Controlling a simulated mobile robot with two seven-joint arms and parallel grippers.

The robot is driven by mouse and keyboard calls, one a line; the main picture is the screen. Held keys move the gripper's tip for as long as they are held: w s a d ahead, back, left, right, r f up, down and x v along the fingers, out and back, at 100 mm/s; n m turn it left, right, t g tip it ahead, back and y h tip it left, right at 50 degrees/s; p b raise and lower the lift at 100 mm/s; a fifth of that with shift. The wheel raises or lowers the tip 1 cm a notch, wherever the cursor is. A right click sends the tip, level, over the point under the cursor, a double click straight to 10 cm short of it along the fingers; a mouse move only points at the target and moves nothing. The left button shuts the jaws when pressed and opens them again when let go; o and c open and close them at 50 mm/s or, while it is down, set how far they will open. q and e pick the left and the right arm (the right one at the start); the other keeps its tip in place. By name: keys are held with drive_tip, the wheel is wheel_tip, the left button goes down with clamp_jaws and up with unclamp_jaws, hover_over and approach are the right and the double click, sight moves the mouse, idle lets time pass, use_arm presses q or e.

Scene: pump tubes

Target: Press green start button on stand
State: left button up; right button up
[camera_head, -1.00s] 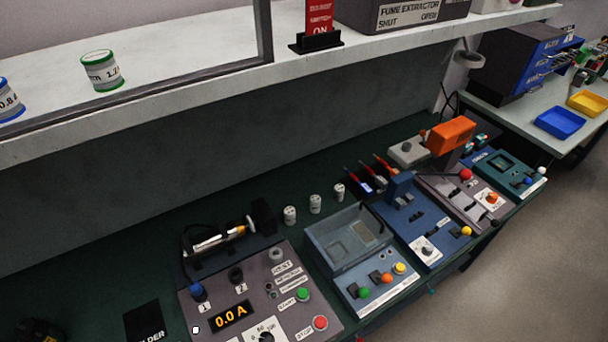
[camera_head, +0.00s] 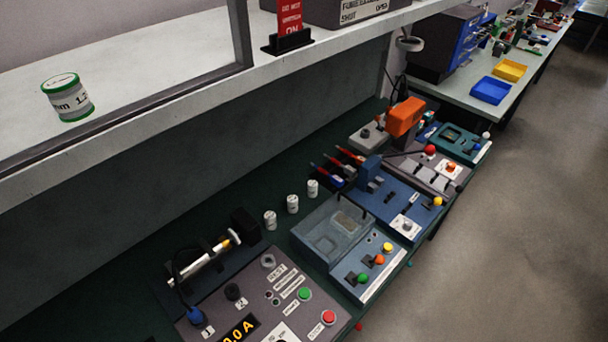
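The grey-purple stand (camera_head: 245,293) is at the bottom of the head view, partly cut off by the lower edge. Its round green start button (camera_head: 305,294) is on the right part of its top face, with a small label beside it. A red stop button (camera_head: 329,317) is just below and right of it. The amber display (camera_head: 240,330) is partly cut off and its visible part reads "0 A". A blue terminal (camera_head: 194,314) and a black terminal (camera_head: 232,291) are on the left part. Neither of my grippers is in view.
A blue box with green (camera_head: 363,279), orange and yellow knobs stands right of the stand. More devices continue along the dark green bench. Several small white pots (camera_head: 292,204) stand behind. A white shelf (camera_head: 150,105) overhangs the bench. The floor (camera_head: 500,230) at right is clear.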

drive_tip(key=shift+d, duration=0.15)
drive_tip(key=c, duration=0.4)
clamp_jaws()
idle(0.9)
